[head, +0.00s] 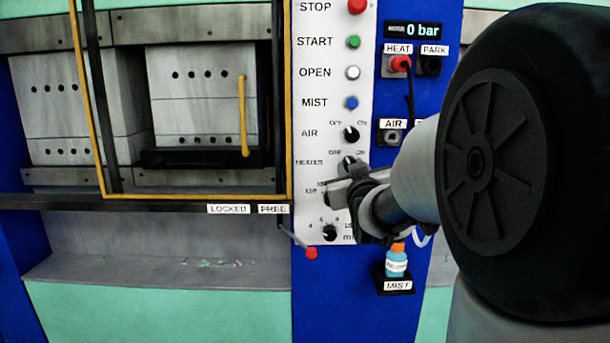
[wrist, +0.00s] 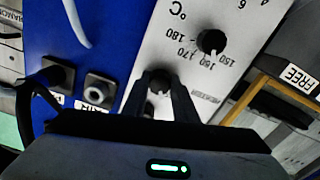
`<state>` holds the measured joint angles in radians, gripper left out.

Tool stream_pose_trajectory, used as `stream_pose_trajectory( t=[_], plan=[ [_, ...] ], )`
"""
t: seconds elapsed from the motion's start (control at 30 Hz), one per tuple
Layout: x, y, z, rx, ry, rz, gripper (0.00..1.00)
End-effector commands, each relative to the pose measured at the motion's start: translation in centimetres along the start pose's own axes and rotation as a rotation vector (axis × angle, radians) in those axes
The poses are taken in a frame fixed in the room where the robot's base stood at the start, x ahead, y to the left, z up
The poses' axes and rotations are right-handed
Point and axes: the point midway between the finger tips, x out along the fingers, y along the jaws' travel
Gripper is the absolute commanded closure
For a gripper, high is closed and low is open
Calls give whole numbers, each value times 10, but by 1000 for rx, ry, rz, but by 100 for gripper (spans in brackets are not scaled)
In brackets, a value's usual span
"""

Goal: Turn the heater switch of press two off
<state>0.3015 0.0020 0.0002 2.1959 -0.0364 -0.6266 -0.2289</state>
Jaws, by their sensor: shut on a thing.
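The heater switch is a small black knob (head: 348,160) on the white control panel (head: 311,120), beside the HEATER label, with OFF at its upper left and ON at its upper right. My gripper (head: 349,170) reaches it from the lower right and covers its lower part. In the wrist view, the two dark fingers of my gripper (wrist: 160,92) are shut on the heater switch (wrist: 159,77), one on each side. No press number shows.
The temperature dial (wrist: 211,41) is close beside the fingers. The AIR knob (head: 350,133) is just above the heater switch, and the time dial (head: 330,232) is below. A red-tipped lever (head: 310,252) and a mist bottle (head: 396,262) are lower down. The yellow-framed guard (head: 289,120) stands left.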

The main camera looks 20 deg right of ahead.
Motion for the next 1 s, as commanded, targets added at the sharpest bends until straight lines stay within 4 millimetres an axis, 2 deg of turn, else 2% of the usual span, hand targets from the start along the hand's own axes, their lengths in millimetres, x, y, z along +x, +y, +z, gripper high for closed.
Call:
stream_pose_trajectory(
  t=[0.5, 0.53, 0.63, 1.0],
  plan=[
    [0, 1, -2, -21, 4, 1, 97],
    [0, 1, -2, -21, 4, 1, 71],
    [0, 1, -2, -20, 3, 1, 56],
    [0, 0, 0, -19, 1, 0, 56]
  ],
)
